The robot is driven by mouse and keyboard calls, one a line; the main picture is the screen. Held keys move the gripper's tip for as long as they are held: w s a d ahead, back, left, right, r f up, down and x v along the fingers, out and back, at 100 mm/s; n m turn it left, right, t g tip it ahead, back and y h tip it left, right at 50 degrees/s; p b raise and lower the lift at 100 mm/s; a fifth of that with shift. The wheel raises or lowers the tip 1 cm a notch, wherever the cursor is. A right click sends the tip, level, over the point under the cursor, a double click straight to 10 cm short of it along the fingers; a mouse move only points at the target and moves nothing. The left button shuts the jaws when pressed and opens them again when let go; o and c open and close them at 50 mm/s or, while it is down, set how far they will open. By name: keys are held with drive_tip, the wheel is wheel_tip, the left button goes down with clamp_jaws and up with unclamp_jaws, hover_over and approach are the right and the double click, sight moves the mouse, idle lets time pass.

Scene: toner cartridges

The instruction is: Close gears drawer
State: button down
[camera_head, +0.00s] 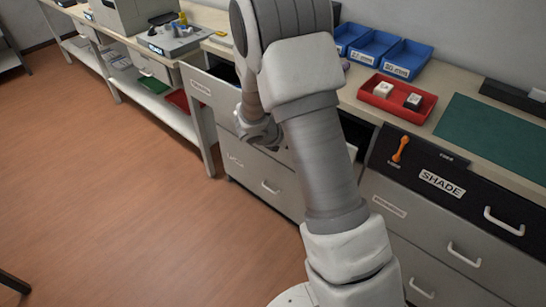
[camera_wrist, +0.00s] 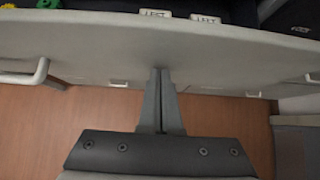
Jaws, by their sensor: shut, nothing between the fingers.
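A grey drawer front (camera_wrist: 90,45) spans the wrist view. Behind its top edge is a dark interior with small green and yellow pieces (camera_wrist: 30,4) at the left; I cannot read a name that marks it as the gears drawer. In the head view a top drawer (camera_head: 203,90) stands pulled out left of my arm, its dark inside partly showing. My gripper (camera_wrist: 162,72) is shut and empty, its fingertips at the grey front; I cannot tell whether they touch. In the head view my arm hides the fingertips and much of the drawer.
White handles (camera_wrist: 26,76) stick out from the drawer fronts. Two white blocks marked LEFT (camera_wrist: 180,17) show behind the edge. On the bench are blue bins (camera_head: 403,60), a red tray (camera_head: 397,98) and a green mat (camera_head: 500,135). The wooden floor (camera_head: 110,190) at left is clear.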

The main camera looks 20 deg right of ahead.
drive_tip(key=w+d, duration=0.2)
drive_tip(key=d, duration=0.1)
drive_tip(key=w+d+p, duration=0.1)
drive_tip(key=w+d, duration=0.1)
drive_tip(key=d, duration=0.1)
drive_tip(key=w+d, duration=0.2)
drive_tip(key=d, duration=0.2)
drive_tip(key=shift+w, duration=0.35)
drive_tip(key=shift+w+d+r, duration=0.1)
drive_tip(key=shift+d+r, duration=0.1)
